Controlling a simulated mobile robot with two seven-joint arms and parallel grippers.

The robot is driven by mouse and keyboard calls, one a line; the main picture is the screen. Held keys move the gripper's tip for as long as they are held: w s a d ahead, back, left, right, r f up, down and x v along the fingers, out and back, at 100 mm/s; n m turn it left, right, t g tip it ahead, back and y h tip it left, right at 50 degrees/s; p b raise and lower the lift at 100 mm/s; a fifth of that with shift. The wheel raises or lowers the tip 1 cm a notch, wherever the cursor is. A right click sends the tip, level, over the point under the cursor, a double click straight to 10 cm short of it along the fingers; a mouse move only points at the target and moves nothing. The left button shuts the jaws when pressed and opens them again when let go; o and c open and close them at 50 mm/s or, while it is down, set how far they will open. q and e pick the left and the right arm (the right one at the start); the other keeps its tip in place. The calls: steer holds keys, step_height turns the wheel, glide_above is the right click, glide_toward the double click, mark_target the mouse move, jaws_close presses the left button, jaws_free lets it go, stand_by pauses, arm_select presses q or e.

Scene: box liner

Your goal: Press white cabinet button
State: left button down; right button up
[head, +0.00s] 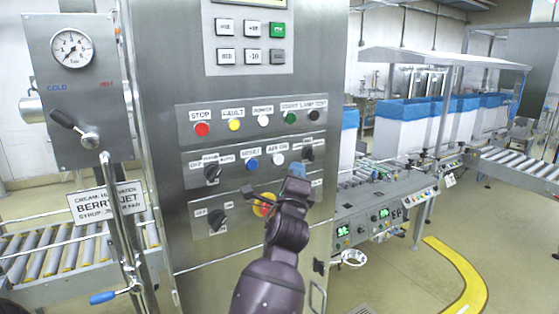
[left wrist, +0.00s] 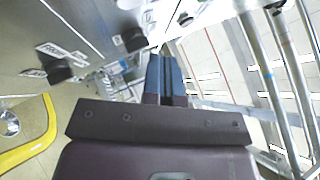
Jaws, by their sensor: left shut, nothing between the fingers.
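The steel cabinet (head: 245,85) carries rows of labelled buttons. A white button (head: 278,158) sits in the middle row beside a blue one, and another white button (head: 264,121) sits in the upper row. My left gripper (head: 297,171) is shut and empty, with blue fingertips in front of the panel, just right of and slightly below the middle-row white button. I cannot tell whether it touches the panel. The left wrist view shows the closed fingers (left wrist: 166,72) near the panel face. My right gripper is out of view.
Black rotary knobs (head: 212,173) flank the buttons, and one (head: 307,153) is close above my left fingertips. A red-and-yellow button (head: 264,206) is below. A pipe stand with a gauge (head: 72,48) is at left; roller conveyors (head: 510,165) are at right.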

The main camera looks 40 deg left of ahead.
mark_target(279, 160)
arm_select(q)
steer(key=shift+w+a, duration=0.35)
steer(key=shift+a, duration=0.45)
steer(key=shift+w+a, duration=0.3)
steer(key=shift+a, duration=0.5)
stand_by(0.5)
stand_by(0.4)
steer(key=shift+a+r, duration=0.1)
steer(key=shift+w+a, duration=0.15)
steer(key=shift+a, duration=0.15)
